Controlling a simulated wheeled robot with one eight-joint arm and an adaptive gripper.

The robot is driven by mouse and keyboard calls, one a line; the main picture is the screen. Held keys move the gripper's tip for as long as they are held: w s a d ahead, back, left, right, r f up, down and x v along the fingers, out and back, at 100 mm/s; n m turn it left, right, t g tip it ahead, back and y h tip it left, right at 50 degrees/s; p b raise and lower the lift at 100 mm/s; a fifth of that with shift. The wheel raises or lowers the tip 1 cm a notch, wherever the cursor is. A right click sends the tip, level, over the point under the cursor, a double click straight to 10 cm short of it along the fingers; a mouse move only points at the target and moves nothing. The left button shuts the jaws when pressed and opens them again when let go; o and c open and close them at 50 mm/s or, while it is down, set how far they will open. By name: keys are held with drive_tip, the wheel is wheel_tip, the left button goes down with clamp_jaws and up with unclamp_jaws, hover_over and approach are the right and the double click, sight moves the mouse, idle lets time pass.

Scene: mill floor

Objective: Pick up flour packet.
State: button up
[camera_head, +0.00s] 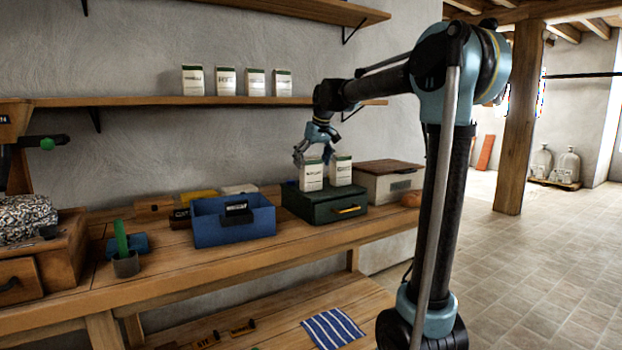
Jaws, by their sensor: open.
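Two white flour packets with green tops stand side by side on a dark green box (325,206) on the workbench. The left packet (312,176) is right under my gripper (312,156). The right packet (341,171) stands close beside it. My gripper is open at the top of the left packet; I cannot tell whether its fingers touch it. Several similar packets (255,82) stand in a row on the wall shelf above.
A blue bin (232,229) stands left of the green box, and a pale wooden-lidded box (388,183) stands to its right. The wall shelf (150,101) runs behind my arm. The bench front is clear.

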drive_tip(key=shift+x, duration=1.3)
drive_tip(key=shift+c, duration=0.6)
drive_tip(key=c, duration=1.3)
drive_tip(key=shift+c, duration=0.2)
